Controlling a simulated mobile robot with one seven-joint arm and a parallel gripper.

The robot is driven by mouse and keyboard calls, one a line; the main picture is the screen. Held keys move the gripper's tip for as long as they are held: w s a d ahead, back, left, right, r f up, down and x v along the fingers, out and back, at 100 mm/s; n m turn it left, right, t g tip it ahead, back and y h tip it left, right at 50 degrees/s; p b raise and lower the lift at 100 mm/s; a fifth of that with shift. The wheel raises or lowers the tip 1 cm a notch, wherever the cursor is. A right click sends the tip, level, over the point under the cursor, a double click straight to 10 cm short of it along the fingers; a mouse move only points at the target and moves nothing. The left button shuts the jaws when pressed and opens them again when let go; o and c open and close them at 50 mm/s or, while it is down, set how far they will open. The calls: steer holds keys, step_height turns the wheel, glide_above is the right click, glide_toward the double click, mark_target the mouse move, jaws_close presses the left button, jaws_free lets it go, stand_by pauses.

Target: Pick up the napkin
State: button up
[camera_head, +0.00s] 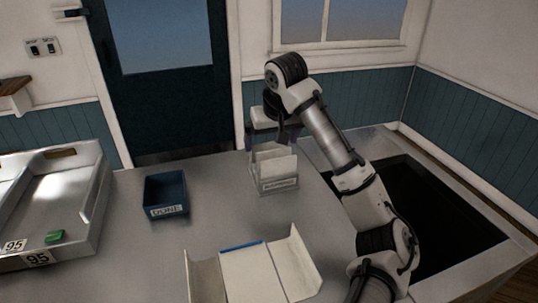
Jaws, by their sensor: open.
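A small grey holder (279,185) with a printed label stands on the metal counter, right of the middle. White upright sheets, which look like napkins (276,166), stand in it. My gripper (273,147) is just above and behind the holder, pointing down. Its fingers are partly hidden by the sheets and the wrist; it is open. I cannot tell whether a finger touches a napkin.
A dark blue labelled bin (166,196) stands left of the holder. An open white box (252,272) with a blue edge lies at the front. A metal tray (62,205) with a green item (55,237) is at the left. A dark sunken basin (440,215) is at the right.

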mark_target(270, 148)
steer(key=p+x, duration=0.1)
steer(key=x, duration=0.3)
steer(key=shift+s, duration=0.1)
steer(key=c, duration=0.8)
steer(key=shift+c, duration=0.2)
step_height(270, 148, up, 20)
steer(key=b, duration=0.2)
